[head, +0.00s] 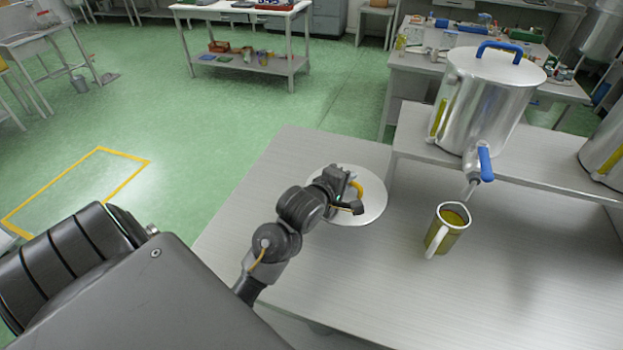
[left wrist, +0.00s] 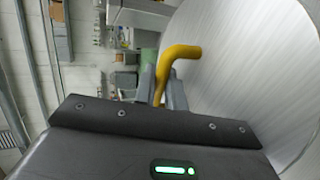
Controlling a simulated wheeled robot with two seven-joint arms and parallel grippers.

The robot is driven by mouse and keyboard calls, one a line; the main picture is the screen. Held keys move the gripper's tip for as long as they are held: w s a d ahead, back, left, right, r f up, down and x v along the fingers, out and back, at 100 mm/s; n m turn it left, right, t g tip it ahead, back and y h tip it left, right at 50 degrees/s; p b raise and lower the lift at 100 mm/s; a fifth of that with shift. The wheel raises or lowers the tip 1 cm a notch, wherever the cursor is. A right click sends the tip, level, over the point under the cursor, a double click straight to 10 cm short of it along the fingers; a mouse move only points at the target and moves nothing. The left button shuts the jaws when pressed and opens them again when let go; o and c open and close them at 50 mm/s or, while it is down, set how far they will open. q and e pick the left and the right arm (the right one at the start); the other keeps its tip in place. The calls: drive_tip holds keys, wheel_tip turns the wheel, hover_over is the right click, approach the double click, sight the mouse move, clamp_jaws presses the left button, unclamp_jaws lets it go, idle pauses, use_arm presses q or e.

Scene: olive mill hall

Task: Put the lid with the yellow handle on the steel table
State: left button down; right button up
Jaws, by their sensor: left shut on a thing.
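The round steel lid (head: 373,208) is over the left part of the steel table (head: 330,275). Its yellow handle (head: 359,187) is in my left gripper (head: 354,196), which is shut on it. In the left wrist view the yellow handle (left wrist: 182,54) stands between the fingers, and the lid (left wrist: 235,75) fills the right side as a big pale disc. I cannot tell whether the lid touches the table or is just above it. My right gripper is not in view.
A steel drum (head: 483,100) with a blue-handled lid and tap stands on a raised shelf (head: 540,168). A mug (head: 445,232) with yellow-green contents stands below the tap, right of the lid. Another steel vessel (head: 606,155) is at the right edge. The table's front is clear.

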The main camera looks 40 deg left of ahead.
use_arm(q)
drive_tip(key=w+a, duration=0.3)
drive_tip(key=a, duration=0.2)
drive_tip(key=w+a+p, duration=0.1)
drive_tip(key=w+a, duration=0.1)
drive_tip(key=shift+w+a+f, duration=0.1)
drive_tip(key=shift+w+a, duration=0.2)
drive_tip(key=shift+m+h, duration=0.4)
drive_tip(key=shift+h, duration=0.1)
drive_tip(key=a+f, duration=0.2)
drive_tip(key=w+a+f, duration=0.1)
drive_tip(key=a+f, duration=0.4)
drive_tip(key=shift+w, duration=0.35)
drive_tip(key=shift+f, duration=2)
drive_tip(key=c, duration=1.5)
unclamp_jaws()
drive_tip(key=shift+f, duration=0.15)
drive_tip(key=shift+o, duration=0.2)
drive_tip(key=shift+s, duration=0.1)
